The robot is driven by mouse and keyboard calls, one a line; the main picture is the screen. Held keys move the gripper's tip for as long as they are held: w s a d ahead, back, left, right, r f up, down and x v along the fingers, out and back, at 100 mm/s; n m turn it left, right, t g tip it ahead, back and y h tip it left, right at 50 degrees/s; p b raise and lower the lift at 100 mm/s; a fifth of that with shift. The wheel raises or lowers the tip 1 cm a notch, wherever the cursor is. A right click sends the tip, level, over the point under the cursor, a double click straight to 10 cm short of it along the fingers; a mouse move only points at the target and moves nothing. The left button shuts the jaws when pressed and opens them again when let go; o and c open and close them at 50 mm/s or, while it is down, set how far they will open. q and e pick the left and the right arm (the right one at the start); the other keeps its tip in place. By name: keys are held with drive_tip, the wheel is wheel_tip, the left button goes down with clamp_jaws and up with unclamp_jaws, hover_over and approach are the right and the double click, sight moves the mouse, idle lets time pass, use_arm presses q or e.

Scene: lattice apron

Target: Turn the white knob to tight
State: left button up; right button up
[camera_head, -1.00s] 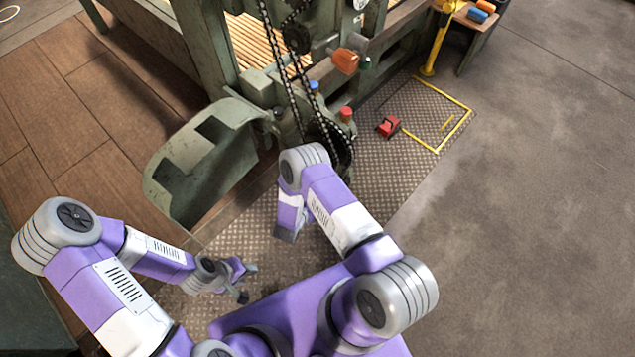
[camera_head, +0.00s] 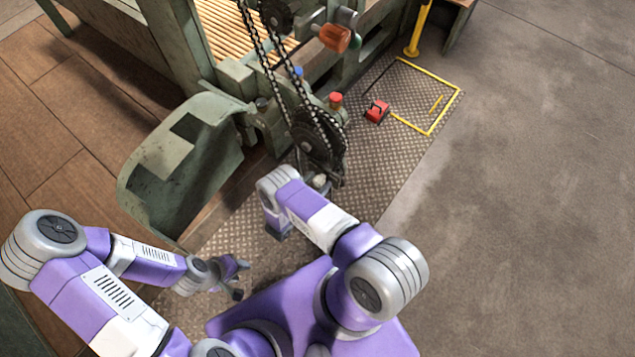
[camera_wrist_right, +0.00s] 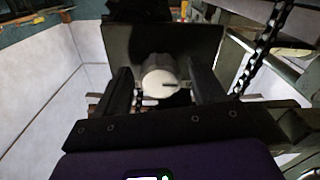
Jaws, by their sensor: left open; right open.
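The white knob (camera_wrist_right: 160,77) shows in the right wrist view as a pale round knob with a dark line pointing right, in front of a dark plate. My right gripper (camera_wrist_right: 160,70) is open, with one dark finger on each side of the knob. A gap shows on both sides, so the fingers appear not to press on it. In the head view a small pale thing (camera_head: 320,181) below the chain wheel may be this knob; the right gripper itself is hidden or unclear there. My left gripper (camera_head: 240,280) is open and empty over the metal floor plate.
The green machine carries a chain and dark wheel (camera_head: 318,135), a red knob (camera_head: 336,98), a blue knob (camera_head: 298,72) and an orange handle (camera_head: 334,37). A green guard (camera_head: 150,190) stands at left. A red object (camera_head: 377,110) lies near yellow floor lines. Concrete floor at right is clear.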

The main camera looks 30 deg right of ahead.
drive_tip(key=shift+w+d, duration=0.15)
drive_tip(key=shift+d, duration=0.05)
drive_tip(key=shift+c, duration=0.3)
drive_tip(key=c, duration=1)
drive_tip(key=shift+m, duration=0.3)
